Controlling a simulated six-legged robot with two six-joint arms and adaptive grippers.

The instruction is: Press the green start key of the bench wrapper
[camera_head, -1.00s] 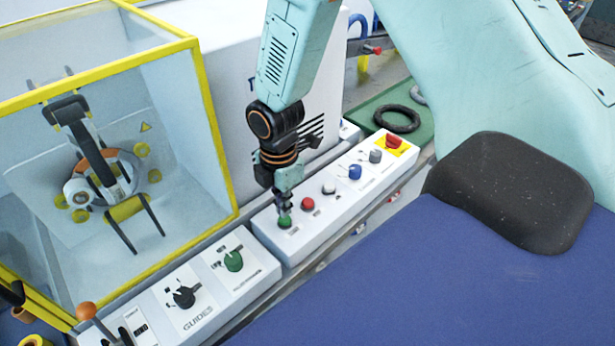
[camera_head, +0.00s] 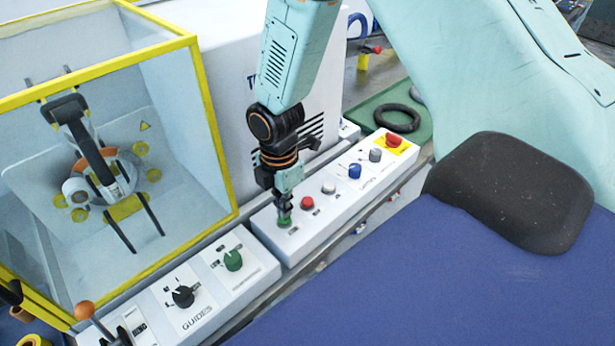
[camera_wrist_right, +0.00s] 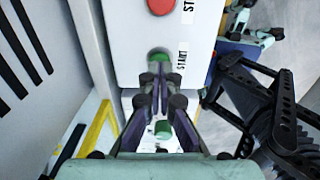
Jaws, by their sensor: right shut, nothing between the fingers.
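The bench wrapper has a white control panel (camera_head: 330,205) with the round green start key (camera_head: 285,222) at its near left end. My right gripper (camera_head: 284,211) points down with its fingers together and empty, its tips at the key. In the right wrist view the green key (camera_wrist_right: 158,54) shows beside the word START, just beyond the fingertips (camera_wrist_right: 160,76), which cover its lower edge. I cannot tell how far the key is pressed in.
A red button (camera_head: 307,203), a white button (camera_head: 328,187), a blue knob (camera_head: 354,171) and a red emergency knob (camera_head: 392,140) follow along the panel. A yellow-framed guard (camera_head: 208,120) encloses the wrapping ring (camera_head: 97,158). A green knob (camera_head: 233,261) stands nearer.

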